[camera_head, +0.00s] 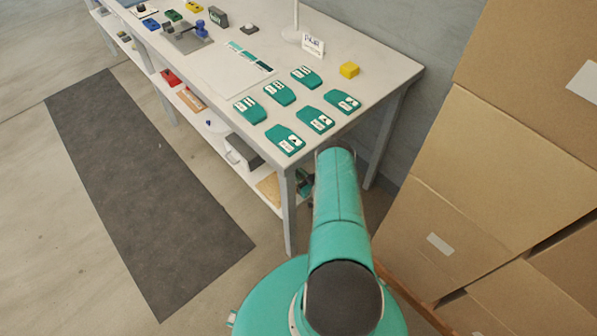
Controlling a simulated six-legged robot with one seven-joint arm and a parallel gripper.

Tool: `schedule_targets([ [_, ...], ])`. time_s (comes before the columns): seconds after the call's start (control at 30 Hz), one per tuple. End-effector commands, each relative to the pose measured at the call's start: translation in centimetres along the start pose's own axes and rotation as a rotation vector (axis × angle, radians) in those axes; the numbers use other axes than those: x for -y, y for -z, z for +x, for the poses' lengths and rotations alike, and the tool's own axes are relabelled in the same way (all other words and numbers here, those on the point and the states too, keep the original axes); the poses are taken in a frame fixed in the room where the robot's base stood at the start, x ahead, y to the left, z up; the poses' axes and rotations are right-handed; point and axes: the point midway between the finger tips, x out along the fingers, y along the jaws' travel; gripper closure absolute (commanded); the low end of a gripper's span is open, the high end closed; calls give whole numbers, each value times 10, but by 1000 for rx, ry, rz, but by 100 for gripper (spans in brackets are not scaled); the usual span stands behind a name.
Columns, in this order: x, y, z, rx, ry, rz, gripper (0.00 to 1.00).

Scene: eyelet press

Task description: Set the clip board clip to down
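I cannot make out a clip board clip for certain. A small brown board (191,98) lies on the lower shelf of the workbench, and a larger tan board (270,188) lies at the shelf's near end. Both are too small or too covered to show a clip or its position. My teal arm reaches up from the bottom of the view towards the near right corner of the bench. A small dark and teal part shows beyond it by the front bench leg, but no gripper fingers can be seen.
Cardboard boxes (500,165) stand close on the right. A dark mat (145,180) lies on open floor at left.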

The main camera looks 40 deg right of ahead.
Motion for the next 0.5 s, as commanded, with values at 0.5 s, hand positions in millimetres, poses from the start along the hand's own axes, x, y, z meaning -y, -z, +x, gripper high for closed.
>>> schedule_targets([
  [0.5, 3, -4, 0, 1, 2, -96, 100],
])
